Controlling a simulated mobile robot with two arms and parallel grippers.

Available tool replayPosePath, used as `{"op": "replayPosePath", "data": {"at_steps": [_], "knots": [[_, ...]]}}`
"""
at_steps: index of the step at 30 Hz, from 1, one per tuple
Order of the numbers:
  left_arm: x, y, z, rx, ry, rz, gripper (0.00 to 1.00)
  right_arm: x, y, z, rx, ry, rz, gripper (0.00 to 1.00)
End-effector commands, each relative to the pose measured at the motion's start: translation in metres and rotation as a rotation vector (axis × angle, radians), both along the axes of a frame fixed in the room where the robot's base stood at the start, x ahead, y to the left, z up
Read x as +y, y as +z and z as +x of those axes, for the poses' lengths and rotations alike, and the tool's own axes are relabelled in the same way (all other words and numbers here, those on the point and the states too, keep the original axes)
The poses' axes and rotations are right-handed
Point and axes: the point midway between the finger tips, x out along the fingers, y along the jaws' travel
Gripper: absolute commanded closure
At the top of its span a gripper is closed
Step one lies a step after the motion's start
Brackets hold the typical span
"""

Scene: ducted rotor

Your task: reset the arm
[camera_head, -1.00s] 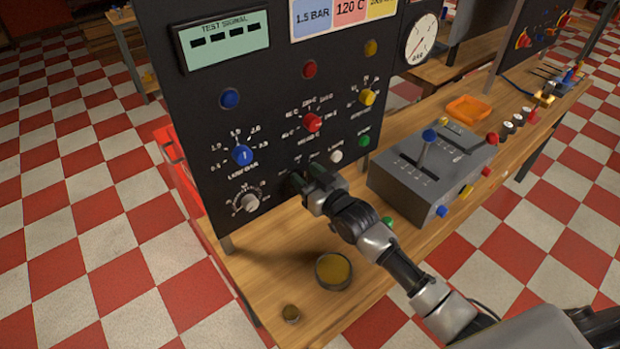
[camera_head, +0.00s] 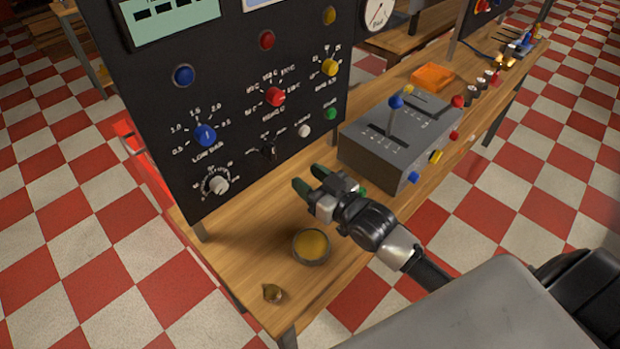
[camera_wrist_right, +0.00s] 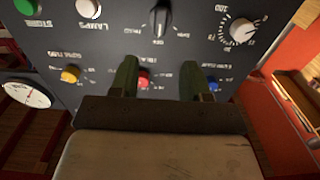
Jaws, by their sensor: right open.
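My right gripper (camera_head: 309,179) is open and empty. In the head view it is above the wooden bench, in front of the black control panel (camera_head: 160,100) and apart from it. In the right wrist view its two green fingertips (camera_wrist_right: 160,78) are spread, with the panel behind them. A black switch knob (camera_head: 268,151) on the panel is beyond the fingers; it also shows in the right wrist view (camera_wrist_right: 158,18). My left gripper is in neither view.
A grey lever box (camera_head: 400,140) stands on the bench right of my gripper. A round container with yellow contents (camera_head: 312,245) and a small brass-coloured piece (camera_head: 272,293) are near the bench's front left. An orange tray (camera_head: 432,77) is farther back.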

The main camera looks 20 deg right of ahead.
Motion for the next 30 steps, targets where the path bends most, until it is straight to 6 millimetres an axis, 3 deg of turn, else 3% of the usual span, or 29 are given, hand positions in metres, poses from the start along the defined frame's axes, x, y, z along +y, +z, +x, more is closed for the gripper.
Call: {"op": "replayPosePath", "data": {"at_steps": [9, 14, 21, 30], "knots": [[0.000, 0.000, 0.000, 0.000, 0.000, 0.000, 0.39, 0.001, -0.001, -0.001, 0.007, -0.001, -0.002, 0.53], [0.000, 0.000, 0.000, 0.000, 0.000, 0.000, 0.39, 0.010, -0.020, -0.019, 0.133, -0.012, -0.042, 0.53], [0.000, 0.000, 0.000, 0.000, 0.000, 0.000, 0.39, 0.021, -0.070, -0.099, 0.581, -0.073, -0.192, 0.53], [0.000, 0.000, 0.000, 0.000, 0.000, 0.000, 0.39, 0.011, -0.090, -0.179, 0.952, -0.135, -0.298, 0.53]]}}
